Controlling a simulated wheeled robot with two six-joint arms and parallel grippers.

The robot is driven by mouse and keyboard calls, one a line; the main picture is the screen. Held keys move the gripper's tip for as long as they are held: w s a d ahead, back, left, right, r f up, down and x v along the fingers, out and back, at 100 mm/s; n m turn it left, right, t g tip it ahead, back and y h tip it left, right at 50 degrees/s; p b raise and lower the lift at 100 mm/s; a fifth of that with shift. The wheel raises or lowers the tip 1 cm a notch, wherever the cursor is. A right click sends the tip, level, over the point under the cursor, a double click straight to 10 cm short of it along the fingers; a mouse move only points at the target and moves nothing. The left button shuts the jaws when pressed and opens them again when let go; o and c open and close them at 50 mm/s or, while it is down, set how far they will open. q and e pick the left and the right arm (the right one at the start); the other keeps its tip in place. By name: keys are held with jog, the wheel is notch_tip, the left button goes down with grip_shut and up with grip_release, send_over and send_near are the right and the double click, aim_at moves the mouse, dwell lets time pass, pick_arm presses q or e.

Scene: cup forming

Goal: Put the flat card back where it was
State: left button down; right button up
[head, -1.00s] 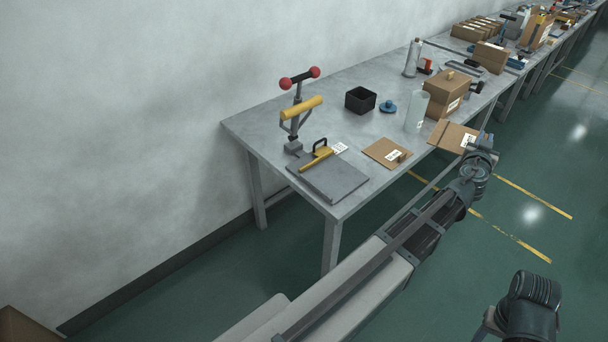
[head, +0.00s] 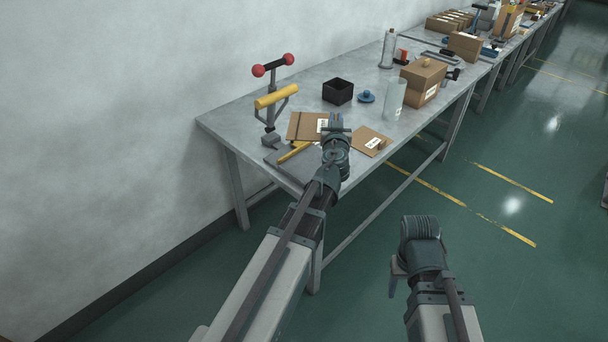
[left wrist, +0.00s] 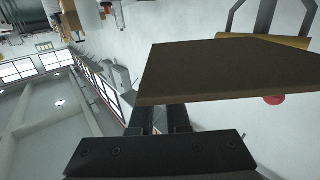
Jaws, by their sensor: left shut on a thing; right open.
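The flat card (head: 304,125), brown with a white label, is held up by my left gripper (head: 334,128) over the near end of the table. In the left wrist view its dark face (left wrist: 225,72) juts out from between the fingers of my left gripper (left wrist: 165,118), which is shut on it. A second brown card (head: 366,139) with a label lies on the table just right of the gripper. My right gripper (head: 398,275) is open and empty, low over the floor, away from the table.
A press with red knobs and a yellow bar (head: 275,96) stands left of the held card. A yellow-handled tool (head: 293,152) is partly hidden below it. A black box (head: 338,91), blue lidded piece (head: 366,97), clear cylinder (head: 394,97) and carton (head: 423,80) stand farther back.

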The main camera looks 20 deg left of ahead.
pick_arm(q)
jog(key=shift+n+g+y, duration=0.3)
jog(key=shift+n+y, duration=0.2)
jog(key=shift+y, duration=0.2)
jog(key=s+f+b, duration=0.3)
jog(key=f, duration=0.1)
jog(key=s+a+f+b, duration=0.1)
jog(key=s+f+b, duration=0.2)
jog(key=f+b, duration=0.1)
jog(key=s+a+f+b, duration=0.1)
jog(key=s+f+b, duration=0.2)
jog(key=f, duration=0.1)
jog(key=shift+s+a+f, duration=0.15)
jog(key=shift+a+f, duration=0.05)
jog(key=shift+f, duration=0.2)
jog(key=shift+s+a+f+b, duration=0.1)
jog(key=shift+s+f+b, duration=0.15)
jog(key=shift+s+b, duration=0.1)
pick_arm(e)
notch_tip(320, 180, down, 13)
jog(key=shift+f, duration=0.15)
pick_arm(q)
jog(key=shift+w, duration=0.1)
